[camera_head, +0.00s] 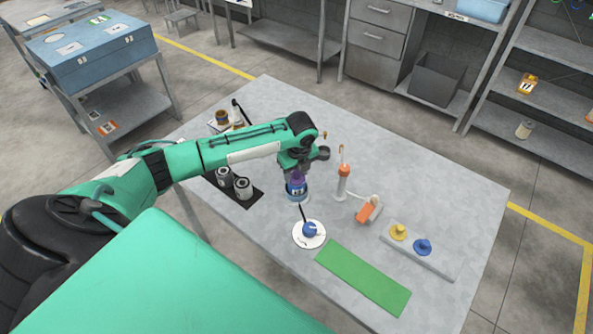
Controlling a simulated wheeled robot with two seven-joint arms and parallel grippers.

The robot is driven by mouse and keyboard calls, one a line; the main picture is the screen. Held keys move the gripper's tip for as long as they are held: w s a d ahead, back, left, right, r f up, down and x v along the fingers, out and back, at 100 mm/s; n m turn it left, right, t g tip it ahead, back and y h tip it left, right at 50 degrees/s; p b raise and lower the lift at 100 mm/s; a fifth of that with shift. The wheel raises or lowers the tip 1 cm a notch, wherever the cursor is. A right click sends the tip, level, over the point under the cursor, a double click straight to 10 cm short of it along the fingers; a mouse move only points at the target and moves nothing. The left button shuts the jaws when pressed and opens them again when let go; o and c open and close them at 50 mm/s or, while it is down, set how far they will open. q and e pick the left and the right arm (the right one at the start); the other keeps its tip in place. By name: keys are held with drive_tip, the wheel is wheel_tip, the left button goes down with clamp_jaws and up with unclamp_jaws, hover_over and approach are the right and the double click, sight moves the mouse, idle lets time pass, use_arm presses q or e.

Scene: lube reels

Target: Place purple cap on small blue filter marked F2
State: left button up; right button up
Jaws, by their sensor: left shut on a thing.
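My left gripper (297,174) reaches in from the left and points down over the table. It is shut on the purple cap (297,180), which is partly hidden by the gripper. The small blue filter (297,191) is directly below the cap, with a pale label too small to read. Cap and filter look in line and touching or nearly so; I cannot tell whether the cap is seated. My right gripper is not in view.
A white disc (319,240) with a blue piece, a green mat (362,278), a grey strip (440,262) with yellow and blue caps, an orange-topped bottle (343,184) and an orange tool (366,212) lie nearby. Dark cans (243,189) stand left.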

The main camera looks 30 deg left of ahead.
sight(299, 181)
use_arm(q)
drive_tip(key=shift+f, duration=0.15)
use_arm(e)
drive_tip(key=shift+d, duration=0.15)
use_arm(q)
drive_tip(key=o, duration=1)
drive_tip(key=shift+c, duration=0.2)
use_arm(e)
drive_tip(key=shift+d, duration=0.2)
use_arm(q)
wheel_tip(299, 181, up, 12)
drive_tip(key=d+b, duration=0.1)
drive_tip(key=b, duration=0.1)
drive_tip(key=shift+s, duration=0.35)
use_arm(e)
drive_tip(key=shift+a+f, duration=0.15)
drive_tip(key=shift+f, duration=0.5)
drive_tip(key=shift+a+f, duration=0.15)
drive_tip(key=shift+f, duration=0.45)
use_arm(q)
drive_tip(key=shift+d, duration=0.1)
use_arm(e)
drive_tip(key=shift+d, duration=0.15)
